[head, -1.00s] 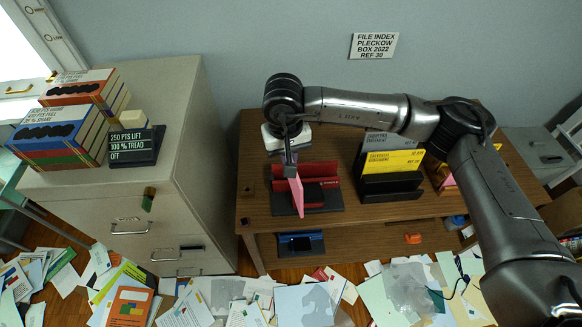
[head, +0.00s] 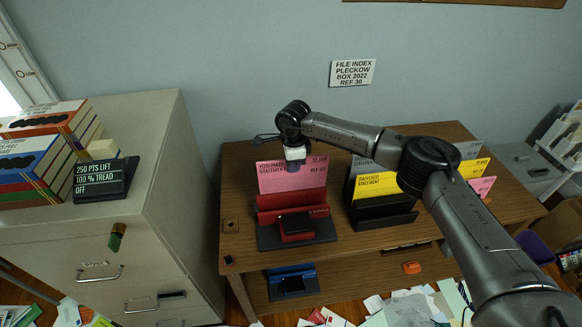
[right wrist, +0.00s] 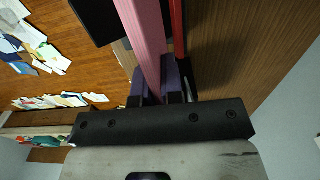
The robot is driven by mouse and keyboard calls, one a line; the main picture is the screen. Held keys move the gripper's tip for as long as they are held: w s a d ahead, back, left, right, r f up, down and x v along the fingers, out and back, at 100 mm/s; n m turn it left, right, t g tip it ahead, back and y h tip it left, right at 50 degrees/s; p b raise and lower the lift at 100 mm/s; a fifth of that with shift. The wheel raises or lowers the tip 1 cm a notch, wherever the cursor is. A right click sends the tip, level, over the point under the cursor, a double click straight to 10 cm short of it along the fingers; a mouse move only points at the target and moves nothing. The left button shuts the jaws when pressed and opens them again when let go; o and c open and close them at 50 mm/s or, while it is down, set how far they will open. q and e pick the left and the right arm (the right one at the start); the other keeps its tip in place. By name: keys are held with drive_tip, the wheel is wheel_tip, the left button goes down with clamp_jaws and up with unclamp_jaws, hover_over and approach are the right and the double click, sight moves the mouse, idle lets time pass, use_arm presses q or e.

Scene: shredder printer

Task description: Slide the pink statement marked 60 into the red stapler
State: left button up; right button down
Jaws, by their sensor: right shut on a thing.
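The pink statement (head: 292,178) stands upright and broad side on in the head view, its small print hard to read. My right gripper (head: 293,165) is shut on its top edge. The red stapler (head: 297,226) sits on a dark base on the wooden cabinet. The statement's lower edge meets the stapler's red back part in the picture; whether it is inside the slot or just behind it I cannot tell. In the right wrist view the statement (right wrist: 147,35) runs between the fingers (right wrist: 162,78), with a red strip (right wrist: 178,30) close beside it. My left gripper is not in view.
A black holder (head: 382,215) with a yellow statement (head: 376,185) stands right of the stapler. Another pink card (head: 482,186) is farther right, beyond my arm. A blue stapler (head: 292,283) sits on the lower shelf. A filing cabinet (head: 110,230) stands at the left.

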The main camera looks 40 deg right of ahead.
idle(0.3)
drive_tip(key=b, duration=0.2)
hover_over(293, 188)
drive_tip(key=shift+w+d+f, duration=0.1)
drive_tip(key=shift+w+f, duration=0.05)
drive_tip(key=shift+f, duration=2.15)
drive_tip(key=shift+f+b, duration=1.35)
drive_tip(key=shift+f, duration=2.25)
drive_tip(key=shift+f+b, duration=0.1)
drive_tip(key=shift+b, duration=0.2)
drive_tip(key=shift+f, duration=0.1)
